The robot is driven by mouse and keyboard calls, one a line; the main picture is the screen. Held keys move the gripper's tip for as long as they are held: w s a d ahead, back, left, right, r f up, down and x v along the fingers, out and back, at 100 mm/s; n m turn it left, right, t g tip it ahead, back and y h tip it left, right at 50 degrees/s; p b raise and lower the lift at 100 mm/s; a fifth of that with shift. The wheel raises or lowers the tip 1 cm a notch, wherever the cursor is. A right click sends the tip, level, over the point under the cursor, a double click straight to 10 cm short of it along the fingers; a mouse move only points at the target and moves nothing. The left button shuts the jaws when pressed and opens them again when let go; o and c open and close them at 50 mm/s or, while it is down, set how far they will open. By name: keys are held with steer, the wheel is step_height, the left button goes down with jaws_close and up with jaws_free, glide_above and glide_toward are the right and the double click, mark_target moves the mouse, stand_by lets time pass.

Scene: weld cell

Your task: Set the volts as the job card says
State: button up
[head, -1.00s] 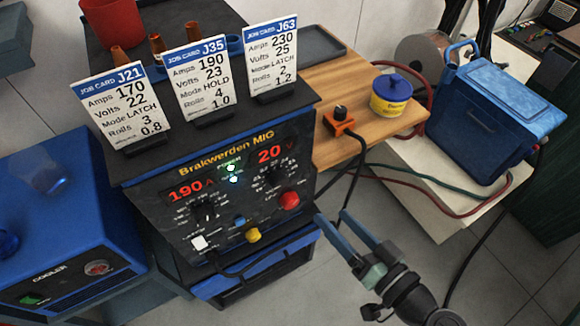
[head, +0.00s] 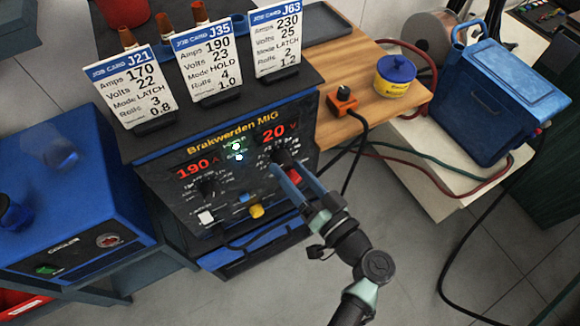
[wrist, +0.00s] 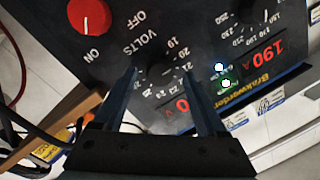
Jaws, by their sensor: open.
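The Brakwerden MIG panel shows a red volts display (head: 274,132) reading 20 and an amps display (head: 196,168) reading 190. The dark volts knob (wrist: 160,73) lies between my fingertips in the wrist view; touch cannot be told. My gripper (head: 282,164) is open at the panel's right side; its fingers also show in the wrist view (wrist: 162,78). Three job cards stand on top: J21 (head: 134,87) with 170 amps, 22 volts; J35 (head: 209,62) with 190 amps, 23 volts, HOLD; J63 (head: 278,40) with 230 amps, 25 volts.
A red ON/OFF knob (wrist: 90,15) is close beside the volts dial. The amps knob (head: 207,188), a yellow knob (head: 256,211) and a white switch (head: 206,217) are on the panel. A wooden shelf (head: 370,105) holds an orange box (head: 342,103) and a yellow-blue tub (head: 395,75).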

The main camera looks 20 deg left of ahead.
steer(key=shift+w+a, duration=0.25)
steer(key=shift+a, duration=0.1)
jaws_close()
stand_by(0.4)
